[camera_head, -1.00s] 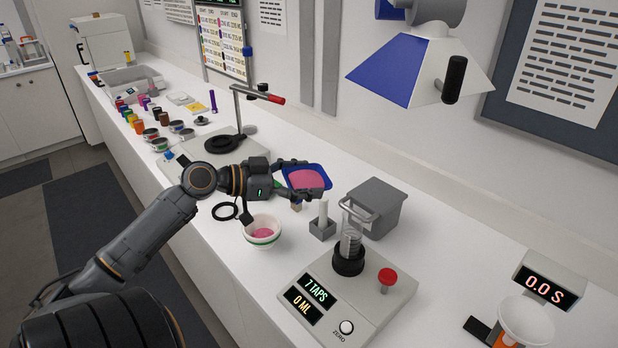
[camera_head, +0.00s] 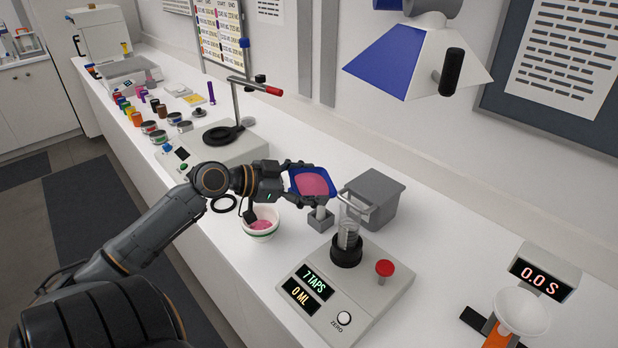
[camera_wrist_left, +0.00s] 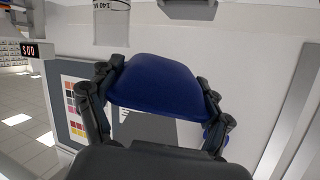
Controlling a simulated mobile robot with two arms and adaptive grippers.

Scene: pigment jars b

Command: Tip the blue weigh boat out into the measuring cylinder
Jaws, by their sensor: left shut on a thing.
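My left gripper (camera_head: 292,185) is shut on the blue weigh boat (camera_head: 331,189), which holds a layer of pink powder. The boat is in the air, tilted, to the left of the measuring cylinder and apart from it. The clear measuring cylinder (camera_head: 349,233) stands upright in a black collar on the tap device, whose display reads 7 TAPS and 0 ML. In the left wrist view the boat's blue underside (camera_wrist_left: 158,84) sits between the fingers, and the marked cylinder (camera_wrist_left: 111,22) shows beyond it at the top. My right gripper is not in view.
A white bowl with pink powder (camera_head: 262,223) stands below my left gripper. A grey bin (camera_head: 377,200) is behind the cylinder, and a small grey block holder (camera_head: 320,219) is left of it. A red knob (camera_head: 384,268) and a white funnel (camera_head: 521,312) are to the right.

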